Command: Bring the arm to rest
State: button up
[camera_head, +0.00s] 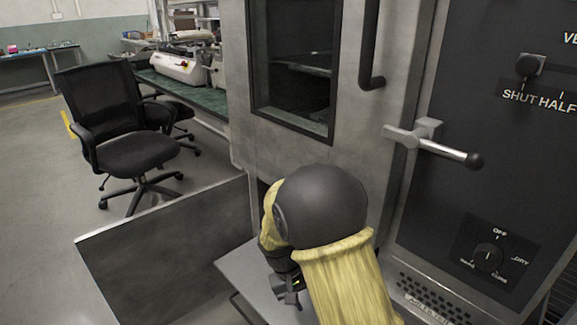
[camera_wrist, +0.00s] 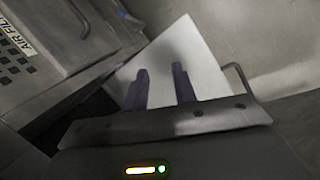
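My gripper (camera_head: 288,290) is low in the head view, partly hidden behind my yellow-sleeved arm with its dark rounded joint. It hangs over a flat grey shelf (camera_head: 242,268) in front of the machine. In the wrist view my gripper (camera_wrist: 162,80) shows two dark fingers spread apart with nothing between them. Behind the fingers is a pale flat plate (camera_wrist: 205,62). Whether the fingers touch it cannot be told.
A big grey machine (camera_head: 222,80) with window, lever handle (camera_head: 440,146) and dial panel (camera_head: 490,255) stands close to my arm. A low grey panel (camera_head: 165,240) juts out left. An office chair (camera_head: 120,125) stands beyond it. Open floor (camera_head: 40,200) lies left.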

jog(key=s+d+r+m+t+y+p, duration=0.3)
jog(key=s+d+r+y, duration=0.1)
jog(key=s+d+r, duration=0.7)
jog(key=w+p+v, duration=0.2)
jog(key=p+v, duration=1)
jog(key=w+r+p+v, duration=0.1)
jog(key=w+p+v, duration=0.2)
jog(key=p+v, duration=0.9)
jog(key=w+p+v, duration=0.2)
jog(key=p+v, duration=1.1)
jog(key=shift+w+r+p, duration=0.2)
jog(key=shift+r+p, duration=0.05)
jog(key=shift+p, duration=0.15)
jog(key=shift+a, duration=0.1)
